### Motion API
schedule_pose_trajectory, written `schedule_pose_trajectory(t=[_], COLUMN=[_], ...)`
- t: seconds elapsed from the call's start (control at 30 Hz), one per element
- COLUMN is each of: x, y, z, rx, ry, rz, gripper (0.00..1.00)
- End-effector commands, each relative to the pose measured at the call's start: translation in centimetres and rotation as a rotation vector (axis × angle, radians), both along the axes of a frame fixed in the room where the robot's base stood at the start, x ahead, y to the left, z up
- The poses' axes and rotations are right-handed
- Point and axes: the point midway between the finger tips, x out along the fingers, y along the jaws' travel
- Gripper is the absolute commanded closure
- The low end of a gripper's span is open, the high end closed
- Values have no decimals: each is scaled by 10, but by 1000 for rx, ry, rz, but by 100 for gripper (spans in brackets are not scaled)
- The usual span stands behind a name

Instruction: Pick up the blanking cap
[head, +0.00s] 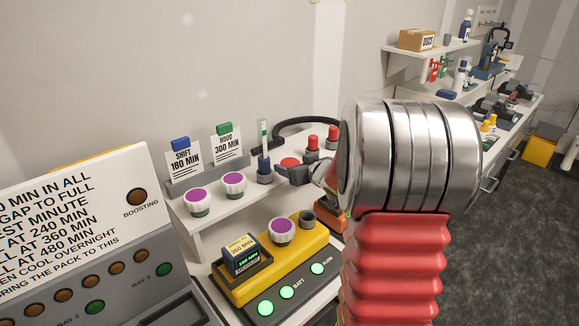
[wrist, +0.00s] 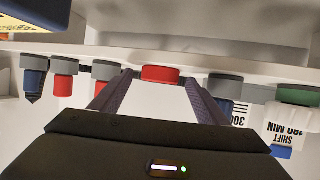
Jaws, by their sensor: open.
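A short red round cap (head: 289,162), which I take to be the blanking cap, sits on the white shelf behind my gripper in the head view. In the wrist view the red cap (wrist: 160,73) lies between my two dark fingertips, near their ends. My gripper (wrist: 158,82) is open, with a finger on each side of the cap. I cannot tell whether either finger touches it. In the head view my gripper (head: 297,175) is small and partly hidden by my own wrist, and it covers the cap's lower part.
Two red cylinders (head: 312,145) with grey parts stand to the right of the cap. A dark blue holder (head: 264,170) stands close on its left, with purple-topped jars (head: 234,184) beyond. A yellow charger (head: 270,262) sits lower in front. Cards (head: 184,160) stand at the back left.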

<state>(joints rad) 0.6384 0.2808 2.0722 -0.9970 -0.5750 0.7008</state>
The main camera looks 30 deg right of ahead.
Motion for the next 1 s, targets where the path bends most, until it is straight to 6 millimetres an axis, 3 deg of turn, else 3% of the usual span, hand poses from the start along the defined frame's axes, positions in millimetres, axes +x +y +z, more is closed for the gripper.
schedule_pose_trajectory(t=[0.2,0.7,1.0], x=[11,11,11], y=[-1,-2,-2], z=[-5,-5,-5], rx=[0,0,-1], ry=[1,1,1], rz=[0,-1,-2], gripper=[31,31,52])
